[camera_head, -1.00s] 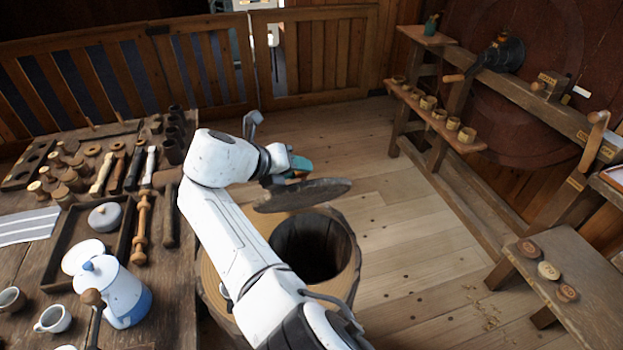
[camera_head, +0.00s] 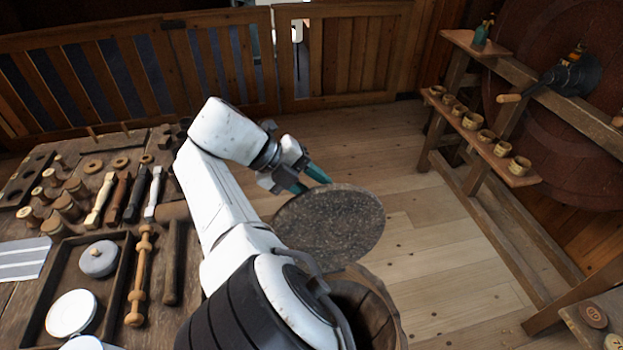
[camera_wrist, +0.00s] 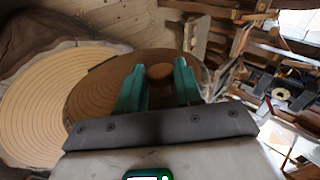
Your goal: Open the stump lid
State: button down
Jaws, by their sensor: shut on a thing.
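The stump lid (camera_head: 332,228) is a round, dark, speckled disc, held tilted with its broad face toward the head camera. My gripper (camera_head: 308,181), with teal fingers, is at the lid's far upper edge. In the wrist view the lid's ringed wooden top (camera_wrist: 95,95) shows, and my gripper (camera_wrist: 160,68) has its fingers on both sides of a small brown knob (camera_wrist: 160,77). The hollow stump (camera_head: 385,312) stands below the lid, its opening partly hidden by the lid and my arm. The lid is apart from most of the opening; contact at its lower edge cannot be told.
A workbench (camera_head: 205,290) with tools and a tray stands at the left. A wooden fence (camera_head: 130,75) closes the back. A shelf with several small cups (camera_head: 487,138) is at the right. The plank floor (camera_head: 440,250) between is clear. Pale ringed wood (camera_wrist: 45,105) lies beside the lid.

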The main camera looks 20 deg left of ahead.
jog(key=shift+w+a+f, duration=0.1)
jog(key=shift+w+f, duration=0.1)
jog(key=shift+f, duration=0.05)
jog(key=c, duration=0.8)
grip_release()
jog(key=shift+o, duration=0.2)
jog(key=shift+r, duration=0.2)
